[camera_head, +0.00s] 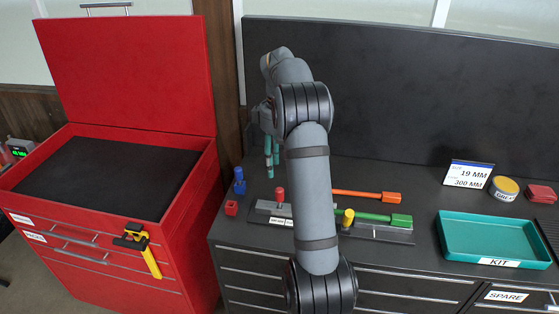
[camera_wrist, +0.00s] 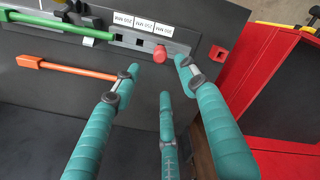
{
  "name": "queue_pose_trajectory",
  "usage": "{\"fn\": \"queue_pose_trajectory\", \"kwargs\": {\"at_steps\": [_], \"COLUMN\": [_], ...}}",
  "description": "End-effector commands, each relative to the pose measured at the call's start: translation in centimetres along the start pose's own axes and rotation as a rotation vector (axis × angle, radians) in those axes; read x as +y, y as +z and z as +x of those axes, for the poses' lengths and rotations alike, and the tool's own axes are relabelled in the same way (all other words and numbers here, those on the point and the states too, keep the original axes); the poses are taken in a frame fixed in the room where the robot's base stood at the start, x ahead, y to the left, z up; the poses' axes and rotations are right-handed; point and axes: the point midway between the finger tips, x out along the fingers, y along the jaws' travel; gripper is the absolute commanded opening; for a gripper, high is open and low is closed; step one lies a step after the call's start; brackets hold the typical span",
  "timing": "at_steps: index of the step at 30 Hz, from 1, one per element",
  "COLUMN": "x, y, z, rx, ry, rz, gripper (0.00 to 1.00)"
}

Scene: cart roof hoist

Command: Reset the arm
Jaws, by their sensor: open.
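My arm stands across the middle of the head view and hides part of the bench. My gripper (camera_head: 271,160) hangs beyond it, above the back left of the dark bench top. In the wrist view my gripper (camera_wrist: 158,76) shows teal fingers spread apart with nothing between them. Beyond the fingertips is a grey rack (camera_wrist: 181,47) with a red knob (camera_wrist: 160,54), an orange-handled tool (camera_wrist: 66,69) and a green-handled tool (camera_wrist: 55,27). In the head view the orange tool (camera_head: 362,194) and green tool (camera_head: 378,217) lie right of my arm.
A blue knobbed piece (camera_head: 240,182) and a red block (camera_head: 231,208) are left of the rack. A teal KIT tray (camera_head: 449,240) and a sign reading 19 MM, 300 MM (camera_head: 468,173) are at right. An open red tool chest (camera_head: 190,215) stands left, with a yellow-black tool (camera_head: 150,262) on its front.

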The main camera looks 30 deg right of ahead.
Motion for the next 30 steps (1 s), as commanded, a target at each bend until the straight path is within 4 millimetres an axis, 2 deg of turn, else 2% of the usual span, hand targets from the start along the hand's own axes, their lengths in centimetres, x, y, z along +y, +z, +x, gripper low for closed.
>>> {"fn": "queue_pose_trajectory", "kwargs": {"at_steps": [6, 20, 26, 30], "x": [0.0, 0.0, -0.1, -0.1], "y": [0.0, 0.0, 0.1, 0.1], "z": [-1.2, -1.0, 1.0, 3.7], "rx": [0.001, -0.001, -0.004, -0.006], "ry": [0.0, -0.001, -0.002, -0.005], "rz": [0.0, 0.0, -0.002, -0.001], "gripper": [0.43, 0.43, 0.43, 0.43]}}
